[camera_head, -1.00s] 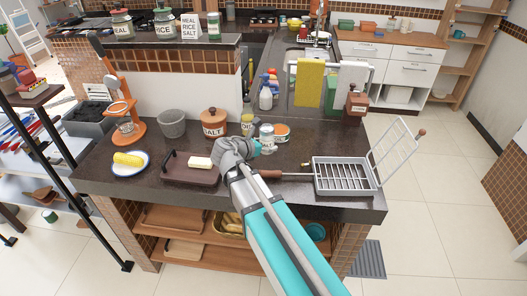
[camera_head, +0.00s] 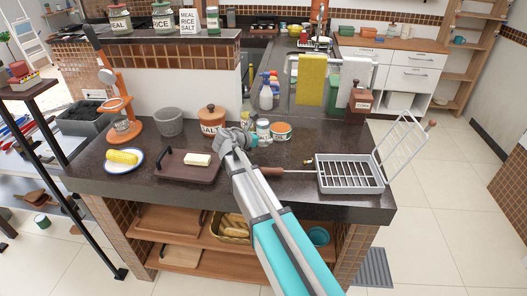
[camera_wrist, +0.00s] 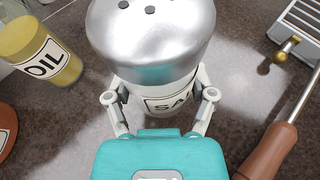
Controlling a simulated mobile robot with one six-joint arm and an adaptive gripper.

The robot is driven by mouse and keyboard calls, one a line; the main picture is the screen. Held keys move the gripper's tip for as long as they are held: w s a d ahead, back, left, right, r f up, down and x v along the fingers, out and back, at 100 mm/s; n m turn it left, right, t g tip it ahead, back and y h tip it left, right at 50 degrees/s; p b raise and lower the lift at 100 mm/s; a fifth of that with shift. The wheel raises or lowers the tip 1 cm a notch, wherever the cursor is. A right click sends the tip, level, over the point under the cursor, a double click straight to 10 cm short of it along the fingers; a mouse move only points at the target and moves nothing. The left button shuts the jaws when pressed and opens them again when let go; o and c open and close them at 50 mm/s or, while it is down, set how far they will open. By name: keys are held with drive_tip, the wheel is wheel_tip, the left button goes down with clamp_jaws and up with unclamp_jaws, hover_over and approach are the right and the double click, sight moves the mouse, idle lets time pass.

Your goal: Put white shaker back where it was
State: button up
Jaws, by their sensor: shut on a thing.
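The white shaker (camera_wrist: 152,40) has a silver domed cap with dark holes and a white body with a partly hidden label. My gripper (camera_wrist: 160,100) is shut on its body, one finger on each side, and the shaker looks upright. In the head view the shaker (camera_head: 263,129) is over the back middle of the dark counter, beside the oil bottle and an orange-rimmed tin. My gripper (camera_head: 254,141) reaches it from the front left. Its base is hidden in the wrist view, so I cannot tell whether it touches the counter.
The oil bottle (camera_wrist: 45,55) stands close on the left. The salt jar (camera_head: 212,120) and tin (camera_head: 281,131) are near. A grill basket (camera_head: 350,174) with a wooden handle lies to the right. A tray with butter (camera_head: 197,160) is to the left.

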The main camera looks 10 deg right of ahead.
sight(263, 151)
drive_tip(key=shift+w+f, duration=0.3)
drive_tip(key=shift+f, duration=0.05)
drive_tip(key=shift+f, duration=0.1)
drive_tip(key=shift+w+f+b, duration=0.4)
drive_tip(key=shift+f+b, duration=0.05)
drive_tip(key=shift+b, duration=0.25)
drive_tip(key=shift+f+b, duration=1.4)
drive_tip(key=shift+f, duration=0.05)
drive_tip(key=shift+f, duration=0.15)
drive_tip(key=o, duration=1.1)
drive_tip(key=shift+o, duration=0.2)
